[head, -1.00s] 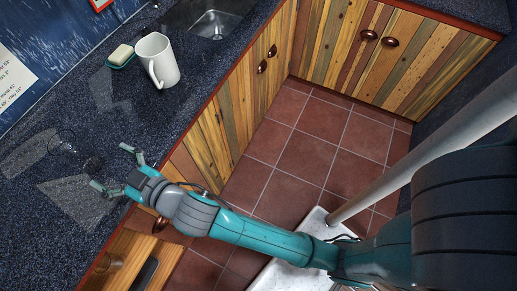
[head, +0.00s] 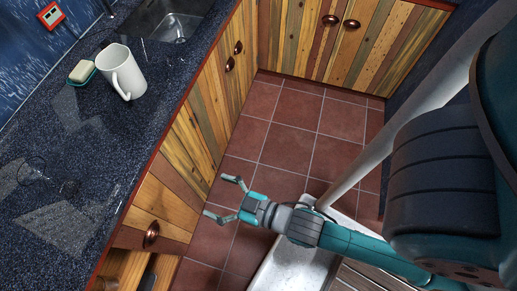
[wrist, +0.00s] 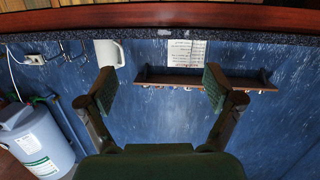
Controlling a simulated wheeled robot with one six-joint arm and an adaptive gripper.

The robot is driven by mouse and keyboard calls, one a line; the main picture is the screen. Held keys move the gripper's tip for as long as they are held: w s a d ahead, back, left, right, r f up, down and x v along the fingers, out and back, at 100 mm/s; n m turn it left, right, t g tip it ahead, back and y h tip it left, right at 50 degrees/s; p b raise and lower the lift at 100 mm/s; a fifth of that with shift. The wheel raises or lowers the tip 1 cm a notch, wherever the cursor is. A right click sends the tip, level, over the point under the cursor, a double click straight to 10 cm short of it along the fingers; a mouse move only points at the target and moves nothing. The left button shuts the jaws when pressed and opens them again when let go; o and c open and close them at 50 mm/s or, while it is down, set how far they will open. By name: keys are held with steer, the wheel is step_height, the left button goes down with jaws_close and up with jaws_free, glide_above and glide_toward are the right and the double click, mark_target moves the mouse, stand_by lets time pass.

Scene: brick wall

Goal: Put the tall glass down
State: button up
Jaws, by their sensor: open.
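The tall glass (head: 36,170) is clear and hard to see. It stands on the dark speckled counter (head: 95,165) at the left of the head view, and only a faint outline shows. I cannot make it out in the wrist view. My gripper (head: 222,196) is open and empty, out over the tiled floor, to the right of the counter's front edge and apart from the glass. The wrist view also shows my gripper (wrist: 160,85) with its fingers spread and nothing between them.
A white mug (head: 122,73) and a soap dish with soap (head: 82,71) stand farther back on the counter, near the sink (head: 172,22). Wooden cabinets (head: 195,125) line the counter front. Red floor tiles (head: 285,140) are clear. The wrist view shows a wall shelf (wrist: 160,76).

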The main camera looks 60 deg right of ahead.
steer(key=s+d+r+m+h, duration=0.1)
steer(key=s+d, duration=0.1)
steer(key=s, duration=0.6)
steer(key=s+d+r+m+g+h, duration=0.1)
steer(key=s+d, duration=0.2)
steer(key=s, duration=0.5)
steer(key=shift+s+d+r+h, duration=0.2)
steer(key=shift+s+r+h, duration=0.05)
steer(key=shift+r+h, duration=0.15)
